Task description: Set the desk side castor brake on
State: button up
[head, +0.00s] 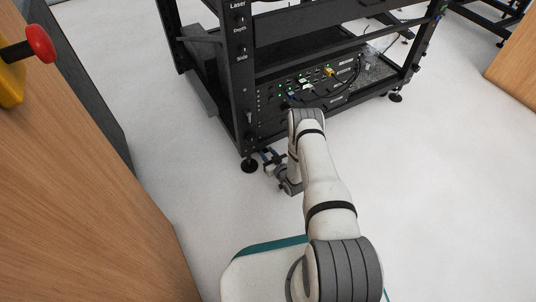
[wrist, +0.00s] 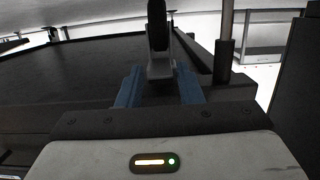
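The black rack frame (head: 240,95) stands on the white floor in the head view. At its near left corner is a round black foot (head: 249,166). My gripper (head: 270,157) is low beside this corner, just right of the foot. In the wrist view a castor (wrist: 158,28) shows as a dark wheel with a grey fork (wrist: 160,70). My gripper's blue fingers (wrist: 160,88) stand apart on either side of the fork's base. I cannot tell whether they touch it. The brake lever cannot be made out clearly.
A wooden desk (head: 100,190) with a red button (head: 41,44) on a yellow box is at the left. Cabled equipment (head: 310,88) sits low in the rack. Another wooden panel (head: 515,70) is at the far right. The floor right of my arm is clear.

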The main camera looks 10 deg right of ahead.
jog(key=p+v, duration=0.3)
jog(key=v, duration=0.4)
jog(key=shift+s+p, duration=0.3)
jog(key=shift+s, duration=0.1)
jog(key=shift+d, duration=0.1)
jog(key=shift+c, duration=0.4)
